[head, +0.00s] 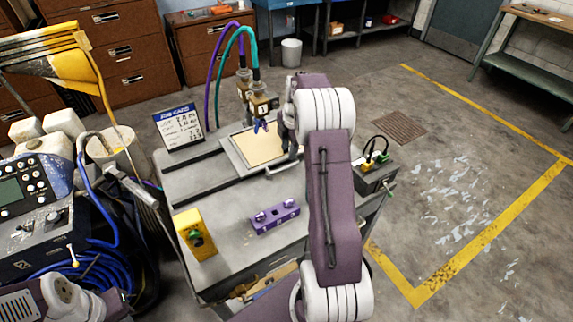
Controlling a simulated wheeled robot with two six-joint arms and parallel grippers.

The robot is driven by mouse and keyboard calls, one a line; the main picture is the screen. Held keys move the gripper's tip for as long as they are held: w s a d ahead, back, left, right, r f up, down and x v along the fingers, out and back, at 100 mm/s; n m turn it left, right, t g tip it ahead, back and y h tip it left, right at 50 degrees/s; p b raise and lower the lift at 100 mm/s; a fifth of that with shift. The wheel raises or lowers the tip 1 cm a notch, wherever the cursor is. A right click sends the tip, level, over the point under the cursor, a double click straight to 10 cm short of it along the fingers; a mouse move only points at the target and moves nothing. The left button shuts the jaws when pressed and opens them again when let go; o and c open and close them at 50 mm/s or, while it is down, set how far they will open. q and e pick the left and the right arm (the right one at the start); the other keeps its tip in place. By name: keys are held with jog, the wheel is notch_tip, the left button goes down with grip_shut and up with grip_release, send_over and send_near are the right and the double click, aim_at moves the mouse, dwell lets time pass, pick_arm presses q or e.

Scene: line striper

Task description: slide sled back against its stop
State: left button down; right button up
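The sled (234,160) is a grey tray-like frame with a tan panel (258,150) on it, lying on the grey cart top. A pale bar-like handle (282,169) shows at its front right. My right gripper (289,149) is at the sled's right edge, above or beside the handle; its fingers are small and partly hidden by my wrist. I cannot tell whether they touch the sled or are open. The stop is not clear to make out. My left arm shows at the bottom left, but its gripper does not show.
Two nozzle heads (258,104) with purple and teal hoses stand behind the sled. A job card (178,127) stands at the back left. A yellow box (195,234) and a purple block (275,217) sit in front. A dark box (375,177) with cables is at right.

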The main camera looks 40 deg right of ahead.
aim_at(287, 167)
jog(key=f, duration=0.3)
jog(key=w+f, duration=0.1)
jog(key=f, duration=0.4)
jog(key=shift+w+d+f, duration=0.25)
jog(key=shift+w+f, duration=0.05)
jog(key=shift+f, duration=0.1)
grip_shut()
dwell(1.0)
